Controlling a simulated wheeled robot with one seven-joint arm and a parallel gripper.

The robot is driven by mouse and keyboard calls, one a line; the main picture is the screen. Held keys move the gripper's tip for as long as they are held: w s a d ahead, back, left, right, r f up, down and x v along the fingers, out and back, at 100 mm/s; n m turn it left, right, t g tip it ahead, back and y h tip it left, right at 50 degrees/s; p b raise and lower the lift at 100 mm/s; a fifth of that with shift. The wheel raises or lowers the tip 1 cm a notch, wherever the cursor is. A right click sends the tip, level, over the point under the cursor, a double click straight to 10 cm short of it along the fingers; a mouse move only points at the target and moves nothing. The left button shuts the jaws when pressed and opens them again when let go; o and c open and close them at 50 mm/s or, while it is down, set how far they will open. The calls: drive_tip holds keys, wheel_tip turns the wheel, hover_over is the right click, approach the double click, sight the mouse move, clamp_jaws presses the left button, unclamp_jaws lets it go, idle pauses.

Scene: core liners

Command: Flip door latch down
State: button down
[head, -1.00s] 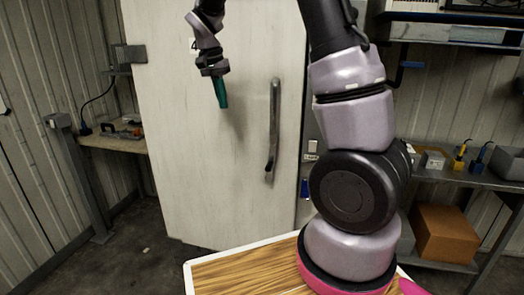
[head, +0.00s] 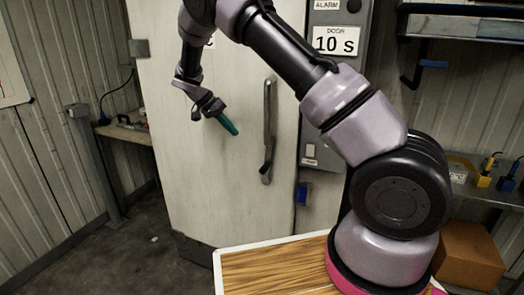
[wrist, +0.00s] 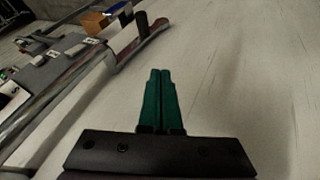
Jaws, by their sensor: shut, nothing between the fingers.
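The white door (head: 212,195) fills the middle of the head view and seems closed. Its latch (head: 268,135) is a long upright metal bar on the right part of the door, with a darker lower end. My gripper (head: 232,128) is shut and empty, its green fingers pointing down and right, to the left of the latch. A gap shows between the fingertips and the latch. In the wrist view, my gripper (wrist: 160,80) has its two green fingers together beside the pale door surface (wrist: 240,70). The metal bar (wrist: 80,85) runs diagonally on the left there.
A grey panel with a "DOOR 10 S" sign (head: 336,40) stands right of the door. A wooden-topped surface (head: 270,268) lies in front, below. A side bench (head: 125,132) is at left.

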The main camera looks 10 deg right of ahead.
sight(266, 154)
drive_tip(key=x, duration=0.9)
drive_tip(key=shift+d, duration=0.1)
drive_tip(key=s+d, duration=0.1)
drive_tip(key=d+f, duration=0.1)
drive_tip(key=shift+s+d, duration=0.35)
drive_tip(key=shift+s, duration=0.05)
drive_tip(key=shift+s+d+f, duration=0.1)
drive_tip(key=shift+s+d, duration=0.2)
drive_tip(key=shift+d, duration=0.15)
drive_tip(key=shift+s+d, duration=0.6)
drive_tip(key=shift+d, duration=0.25)
